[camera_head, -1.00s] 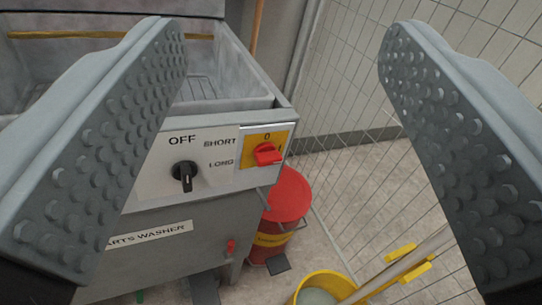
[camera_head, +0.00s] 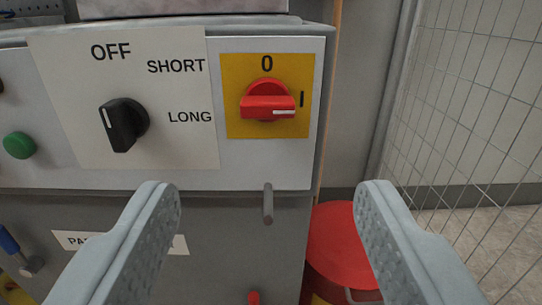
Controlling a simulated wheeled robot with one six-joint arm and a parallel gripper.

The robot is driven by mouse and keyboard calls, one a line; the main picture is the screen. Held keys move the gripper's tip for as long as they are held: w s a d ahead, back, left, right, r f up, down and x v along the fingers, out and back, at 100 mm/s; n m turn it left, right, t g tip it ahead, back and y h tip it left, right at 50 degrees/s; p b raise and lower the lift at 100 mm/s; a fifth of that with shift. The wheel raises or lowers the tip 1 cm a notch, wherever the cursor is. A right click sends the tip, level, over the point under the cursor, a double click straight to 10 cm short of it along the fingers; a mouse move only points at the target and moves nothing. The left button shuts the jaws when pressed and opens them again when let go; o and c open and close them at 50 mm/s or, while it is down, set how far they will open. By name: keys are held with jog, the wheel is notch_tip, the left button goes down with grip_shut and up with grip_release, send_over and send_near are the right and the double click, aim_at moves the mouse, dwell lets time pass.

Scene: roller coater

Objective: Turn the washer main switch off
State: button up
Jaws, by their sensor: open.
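The washer main switch (camera_head: 268,103) is a red rotary knob on a yellow plate (camera_head: 243,68), on the right of the washer's front panel. Its handle lies about level, with its white mark toward the "I" at the right. A "0" is printed above it. My gripper (camera_head: 268,195) is open and empty. Its two fingers stand apart in the lower part of the view, below the switch and to either side of it, not touching it.
A black selector knob (camera_head: 124,124) with OFF, SHORT and LONG labels is left of the switch. A green button (camera_head: 19,145) is farther left. A red bin (camera_head: 342,250) and a mesh fence (camera_head: 470,110) are at the right.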

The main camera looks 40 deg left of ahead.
aim_at(268, 107)
jog(key=x, duration=1.2)
jog(key=c, duration=1)
